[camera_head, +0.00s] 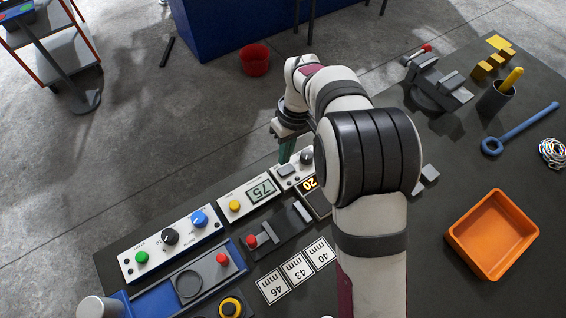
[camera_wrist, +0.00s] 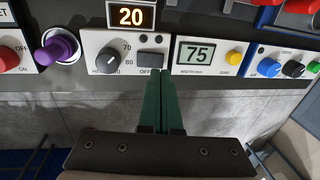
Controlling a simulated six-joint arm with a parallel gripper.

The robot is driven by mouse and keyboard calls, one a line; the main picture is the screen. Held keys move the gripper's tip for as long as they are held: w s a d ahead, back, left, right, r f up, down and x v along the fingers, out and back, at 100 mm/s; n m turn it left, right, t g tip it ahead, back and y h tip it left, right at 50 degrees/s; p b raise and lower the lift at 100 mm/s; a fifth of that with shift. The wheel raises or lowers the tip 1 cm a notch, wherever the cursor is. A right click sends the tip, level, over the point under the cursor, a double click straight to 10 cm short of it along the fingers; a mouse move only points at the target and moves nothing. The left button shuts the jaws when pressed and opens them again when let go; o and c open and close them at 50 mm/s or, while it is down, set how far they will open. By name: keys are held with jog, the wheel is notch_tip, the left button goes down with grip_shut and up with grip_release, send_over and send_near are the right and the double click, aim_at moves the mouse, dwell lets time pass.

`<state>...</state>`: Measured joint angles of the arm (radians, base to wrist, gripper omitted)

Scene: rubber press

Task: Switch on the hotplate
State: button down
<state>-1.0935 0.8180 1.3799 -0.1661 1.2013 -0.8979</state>
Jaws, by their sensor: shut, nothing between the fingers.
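The hotplate's white control panel (camera_wrist: 125,50) has a dark round knob (camera_wrist: 106,61) marked 70 and 80 and a dark rocker switch (camera_wrist: 151,61) with OFF printed below it. An orange display reading 20 (camera_wrist: 131,16) sits above the panel. My gripper (camera_wrist: 160,84) has its green fingers shut together and empty, with the tips at the panel's edge by the switch. I cannot tell whether they touch it. In the head view, my gripper (camera_head: 285,160) is over the panel, beside the switch (camera_head: 287,170) and knob (camera_head: 306,157); my arm hides part of the area.
Beside the panel is a box with a 75 readout (camera_wrist: 198,54) and yellow button (camera_wrist: 234,58). On the other side is a purple knob (camera_wrist: 57,47). A knob box (camera_head: 170,243) stands further left in the head view. An orange tray (camera_head: 462,238) is at the right.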

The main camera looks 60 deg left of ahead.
aim_at(281, 172)
jog(key=shift+s+f, duration=0.2)
jog(key=shift+f, duration=0.9)
jog(key=shift+s+f, duration=0.15)
jog(key=shift+f, duration=0.9)
jog(key=shift+s+f, duration=0.1)
jog(key=shift+f, duration=0.15)
jog(key=shift+w+r, duration=0.2)
jog(key=shift+w, duration=0.6)
